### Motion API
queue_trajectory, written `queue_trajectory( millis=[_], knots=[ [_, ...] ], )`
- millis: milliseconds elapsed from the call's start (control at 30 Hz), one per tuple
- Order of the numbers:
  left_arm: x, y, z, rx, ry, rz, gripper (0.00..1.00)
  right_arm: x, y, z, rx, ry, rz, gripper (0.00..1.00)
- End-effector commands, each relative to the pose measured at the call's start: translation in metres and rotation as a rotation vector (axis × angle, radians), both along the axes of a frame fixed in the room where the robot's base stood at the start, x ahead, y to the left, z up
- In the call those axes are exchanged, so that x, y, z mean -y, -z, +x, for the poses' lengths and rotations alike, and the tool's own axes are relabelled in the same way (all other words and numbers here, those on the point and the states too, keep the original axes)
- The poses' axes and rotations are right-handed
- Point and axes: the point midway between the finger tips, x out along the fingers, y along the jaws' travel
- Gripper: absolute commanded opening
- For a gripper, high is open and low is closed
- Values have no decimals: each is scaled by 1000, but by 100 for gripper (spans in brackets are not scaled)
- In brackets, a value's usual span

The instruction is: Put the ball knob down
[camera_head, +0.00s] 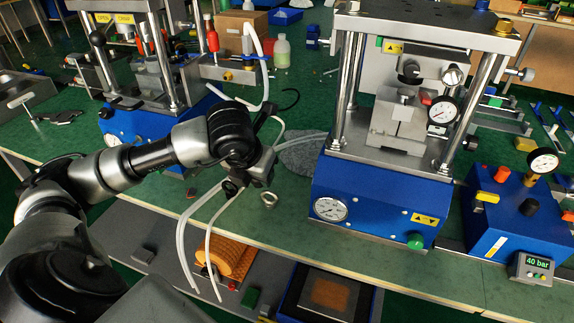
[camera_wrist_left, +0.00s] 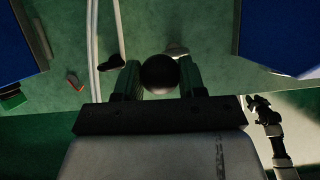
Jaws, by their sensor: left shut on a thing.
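The ball knob, a dark round ball (camera_wrist_left: 160,74), sits between the two fingers of my left gripper (camera_wrist_left: 160,80) in the left wrist view. The fingers are shut on its sides. In the head view my left gripper (camera_head: 246,184) is over the front part of the green bench, left of the middle blue press. The ball is hard to pick out there against the dark gripper parts. I cannot tell from these frames whether it touches the bench.
A metal ring (camera_head: 268,200) lies on the bench close to the gripper. White hoses (camera_head: 184,225) hang past the bench's front edge beside it. The blue press (camera_head: 375,205) stands to the right, and a grey mat (camera_head: 302,154) lies behind.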

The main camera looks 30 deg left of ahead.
Motion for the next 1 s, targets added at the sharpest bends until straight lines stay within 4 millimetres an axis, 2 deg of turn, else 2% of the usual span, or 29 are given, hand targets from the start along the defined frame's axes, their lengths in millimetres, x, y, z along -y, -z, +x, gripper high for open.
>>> queue_trajectory(
  millis=[167, 500, 800, 833, 900, 1000],
  knots=[
    [-7, -2, 22, 2, -52, -6, 17, 2, 6, -9, -10, -1, -2, 43],
    [-28, -3, 109, 0, -49, -6, 17, 8, 21, -41, -29, -6, -5, 43],
    [-43, -2, 172, 0, -46, -4, 17, 11, 28, -59, -37, -8, -6, 43],
    [-44, -1, 177, -2, -45, -4, 17, 11, 28, -60, -38, -9, -6, 43],
    [-45, 17, 175, -7, -44, -1, 17, 11, 29, -59, -37, -9, -6, 43],
    [-45, 29, 175, -4, -44, -1, 17, 11, 28, -57, -34, -8, -5, 43]
  ],
)
